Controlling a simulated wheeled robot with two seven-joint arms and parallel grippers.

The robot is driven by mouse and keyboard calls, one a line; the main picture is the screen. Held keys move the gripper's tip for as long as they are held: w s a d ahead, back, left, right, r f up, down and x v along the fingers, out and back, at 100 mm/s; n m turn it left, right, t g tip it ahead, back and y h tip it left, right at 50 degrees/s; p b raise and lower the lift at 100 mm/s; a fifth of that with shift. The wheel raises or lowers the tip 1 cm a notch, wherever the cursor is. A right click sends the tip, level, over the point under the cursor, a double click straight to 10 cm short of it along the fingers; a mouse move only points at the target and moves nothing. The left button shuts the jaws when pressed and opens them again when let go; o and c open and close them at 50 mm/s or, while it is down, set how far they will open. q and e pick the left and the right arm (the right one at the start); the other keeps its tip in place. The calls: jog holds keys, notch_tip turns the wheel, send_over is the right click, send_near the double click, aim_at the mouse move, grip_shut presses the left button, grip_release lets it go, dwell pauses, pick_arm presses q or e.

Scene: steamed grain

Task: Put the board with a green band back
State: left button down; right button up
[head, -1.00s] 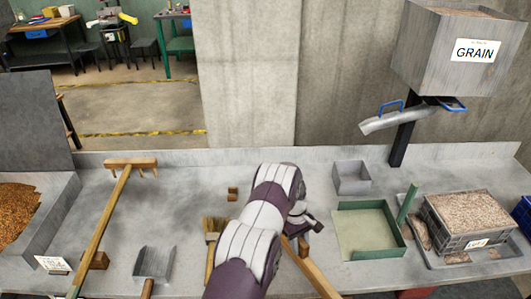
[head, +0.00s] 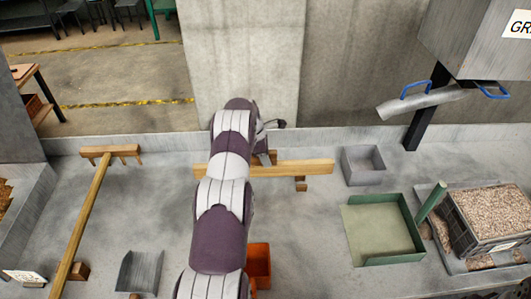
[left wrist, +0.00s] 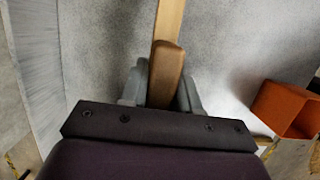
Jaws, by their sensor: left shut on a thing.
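A long wooden board (head: 300,167) lies crosswise in the head view, behind and to the right of my left arm. No green band shows on it; part of it is hidden by my arm. My left gripper (head: 266,150) is at the board, mostly hidden behind my wrist. In the left wrist view the left gripper (left wrist: 161,92) is shut on a wooden piece (left wrist: 165,70), and pale wood runs on beyond it. A small wooden block (head: 300,184) shows just below the board; I cannot tell if they touch. My right gripper is not in view.
A grey bin (head: 363,180) and green tray (head: 350,235) stand to the right, a crate of grain (head: 462,232) beyond. An orange box (head: 258,262) is close to my arm. A long-handled rake (head: 88,215) and scoop (head: 140,270) lie left.

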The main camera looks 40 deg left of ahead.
aim_at(266, 171)
pick_arm(q)
notch_tip(266, 171, down, 6)
jog(key=b, duration=0.3)
jog(key=shift+w+a, duration=0.1)
jog(key=shift+w, duration=0.05)
jog(key=shift+f+b, duration=0.5)
jog(key=shift+b, duration=0.05)
jog(key=shift+r, duration=0.1)
jog(key=shift+f+b, duration=0.4)
jog(key=shift+b, duration=0.15)
jog(key=c, duration=0.7)
grip_release()
jog(key=shift+c, duration=0.2)
